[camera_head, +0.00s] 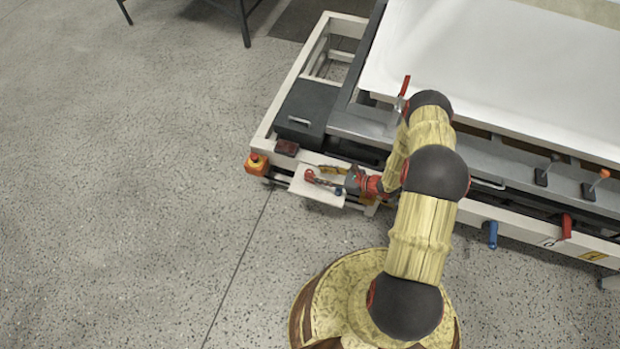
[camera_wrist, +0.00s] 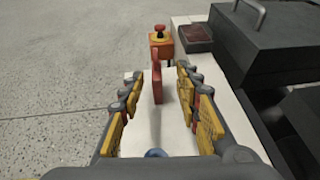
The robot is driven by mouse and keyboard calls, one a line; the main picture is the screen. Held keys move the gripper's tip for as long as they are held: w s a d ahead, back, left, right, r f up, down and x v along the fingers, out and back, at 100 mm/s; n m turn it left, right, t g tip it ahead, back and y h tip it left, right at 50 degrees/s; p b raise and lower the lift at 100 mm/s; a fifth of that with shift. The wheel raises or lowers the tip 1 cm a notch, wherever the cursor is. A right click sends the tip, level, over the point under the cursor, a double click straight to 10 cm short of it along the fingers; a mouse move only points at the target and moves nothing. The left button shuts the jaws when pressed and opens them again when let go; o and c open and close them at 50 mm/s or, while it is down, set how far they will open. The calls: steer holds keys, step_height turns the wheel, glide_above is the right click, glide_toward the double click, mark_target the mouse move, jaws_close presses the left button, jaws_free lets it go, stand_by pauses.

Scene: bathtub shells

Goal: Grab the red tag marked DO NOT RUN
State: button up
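A narrow red piece (camera_wrist: 157,86) stands between my fingers in the wrist view, seen nearly edge-on. It may be the tag, but I can read no lettering on it. It also shows as a red piece (camera_head: 310,175) over the white shelf at the machine's front left corner. My gripper (camera_wrist: 159,74) is open, its yellow-padded fingers on either side of the red piece with gaps visible. In the head view my gripper (camera_head: 331,180) points left over the shelf.
The white shelf (camera_head: 300,187) lies beneath. A red-topped orange stop button (camera_head: 257,162) and dark red box (camera_head: 287,147) stand close by. A dark box with a handle (camera_head: 305,108) is behind. A blue round end (camera_wrist: 155,153) shows near my palm. Open floor lies left.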

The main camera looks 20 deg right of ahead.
mark_target(314, 175)
steer(key=b+x, duration=0.1)
steer(key=x, duration=0.1)
steer(key=b+x, duration=0.1)
steer(key=x, duration=0.2)
steer(key=shift+s+a+f, duration=0.15)
steer(key=shift+a+f, duration=0.1)
steer(key=shift+w+a+b, duration=0.3)
steer(key=shift+b, duration=0.05)
steer(key=shift+c, duration=1.1)
jaws_close()
